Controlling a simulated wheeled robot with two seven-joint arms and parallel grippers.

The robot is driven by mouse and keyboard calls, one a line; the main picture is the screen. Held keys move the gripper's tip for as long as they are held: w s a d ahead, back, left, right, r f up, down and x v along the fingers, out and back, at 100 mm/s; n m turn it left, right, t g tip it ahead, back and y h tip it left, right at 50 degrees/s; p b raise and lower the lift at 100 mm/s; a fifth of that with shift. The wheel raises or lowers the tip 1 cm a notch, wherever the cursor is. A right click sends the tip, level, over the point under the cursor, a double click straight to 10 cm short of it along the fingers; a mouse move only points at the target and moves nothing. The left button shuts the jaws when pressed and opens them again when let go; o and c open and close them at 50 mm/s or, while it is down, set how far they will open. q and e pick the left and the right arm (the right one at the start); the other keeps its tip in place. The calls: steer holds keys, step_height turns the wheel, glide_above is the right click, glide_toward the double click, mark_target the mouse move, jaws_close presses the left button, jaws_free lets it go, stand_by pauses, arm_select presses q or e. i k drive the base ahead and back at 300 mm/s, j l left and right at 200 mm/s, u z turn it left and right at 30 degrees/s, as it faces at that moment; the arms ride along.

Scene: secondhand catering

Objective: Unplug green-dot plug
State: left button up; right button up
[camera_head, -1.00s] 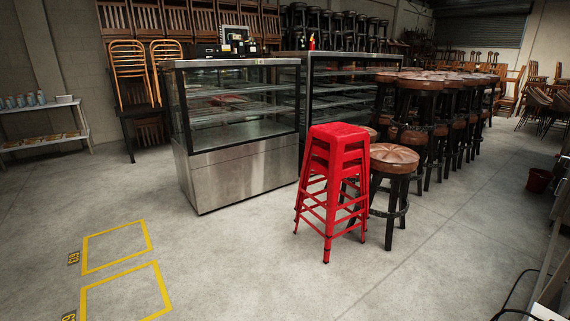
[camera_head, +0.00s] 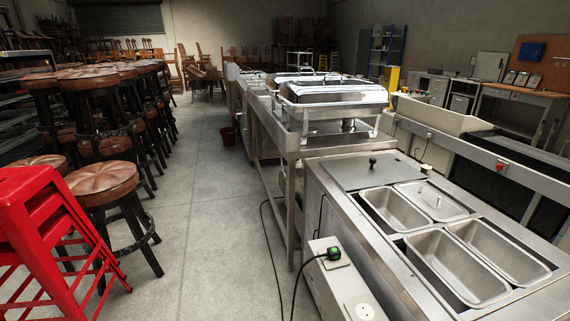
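The green-dot plug (camera_head: 333,253) is a black plug with a bright green spot. It sits in a socket on the white outlet panel (camera_head: 348,286) at the near end of the steel counter. A black cable (camera_head: 299,264) runs from it to the left and down toward the floor. A second, round white socket (camera_head: 365,312) on the panel is empty, near the bottom edge. Neither of my grippers is in view.
A steel counter (camera_head: 385,178) with several inset pans stands at right, and a chafing dish (camera_head: 333,95) is behind it. Red stools (camera_head: 40,235) and brown-topped stools (camera_head: 103,183) stand at left.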

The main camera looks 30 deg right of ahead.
mark_target(334, 252)
steer(key=i+j+z, duration=0.1)
steer(key=z, duration=0.3)
steer(key=i+j+z, duration=0.2)
steer(key=z, duration=0.2)
steer(key=i+j+z, duration=0.2)
steer(key=z, duration=0.2)
steer(key=i+j+z, duration=0.2)
steer(key=z, duration=0.2)
steer(key=i+j+z, duration=0.1)
steer(key=j+z, duration=0.35)
steer(key=l, duration=0.1)
